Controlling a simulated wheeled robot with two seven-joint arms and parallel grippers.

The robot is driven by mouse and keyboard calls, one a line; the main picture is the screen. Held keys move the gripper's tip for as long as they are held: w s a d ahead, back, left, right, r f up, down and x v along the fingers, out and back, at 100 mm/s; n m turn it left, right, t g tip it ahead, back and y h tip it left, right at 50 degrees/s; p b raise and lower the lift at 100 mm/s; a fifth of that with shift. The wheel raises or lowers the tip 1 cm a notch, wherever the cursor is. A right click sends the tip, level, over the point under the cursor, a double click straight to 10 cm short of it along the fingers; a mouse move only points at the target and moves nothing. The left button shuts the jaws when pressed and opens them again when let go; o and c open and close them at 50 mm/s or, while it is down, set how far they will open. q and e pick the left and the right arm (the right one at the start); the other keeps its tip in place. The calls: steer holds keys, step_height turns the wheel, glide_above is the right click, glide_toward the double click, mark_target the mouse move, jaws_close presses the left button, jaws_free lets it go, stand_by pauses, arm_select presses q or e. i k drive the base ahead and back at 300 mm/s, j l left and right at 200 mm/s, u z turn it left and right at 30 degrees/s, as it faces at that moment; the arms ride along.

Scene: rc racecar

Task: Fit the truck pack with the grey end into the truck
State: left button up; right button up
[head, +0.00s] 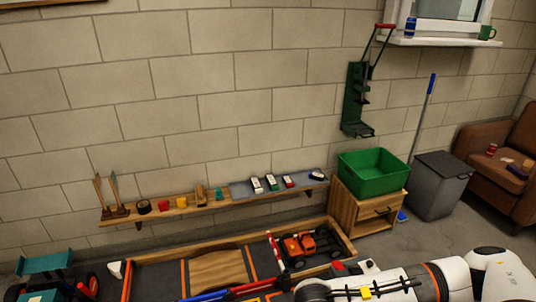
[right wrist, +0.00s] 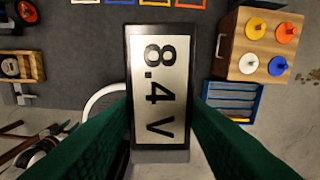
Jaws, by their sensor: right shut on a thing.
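My right gripper (right wrist: 160,105) is shut on a pack (right wrist: 160,85) in the right wrist view. The pack has a dark casing and a pale label reading "8.4 V", and its sides lie between the green fingers. In the head view an orange vehicle (head: 312,243) with black wheels stands inside the wood-rimmed track area. A teal vehicle (head: 45,265) is cut off at the lower left. I cannot tell which vehicle is the truck. My left gripper is not in view.
A wall shelf (head: 225,203) holds several small packs (head: 271,183), cups and tools. A green bin (head: 373,172) sits on a wooden cabinet (head: 345,205) beside a grey bin (head: 438,186). The right wrist view shows a wooden block with coloured knobs (right wrist: 232,65) and a blue crate (right wrist: 218,100).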

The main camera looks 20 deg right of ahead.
mark_target(320, 242)
steer(key=i+l+z, duration=0.25)
steer(key=i, duration=0.7)
steer(key=i+l+z, duration=0.1)
steer(key=i+z, duration=0.15)
steer(key=i, duration=0.65)
steer(key=i+l+u, duration=0.25)
steer(key=i, duration=0.2)
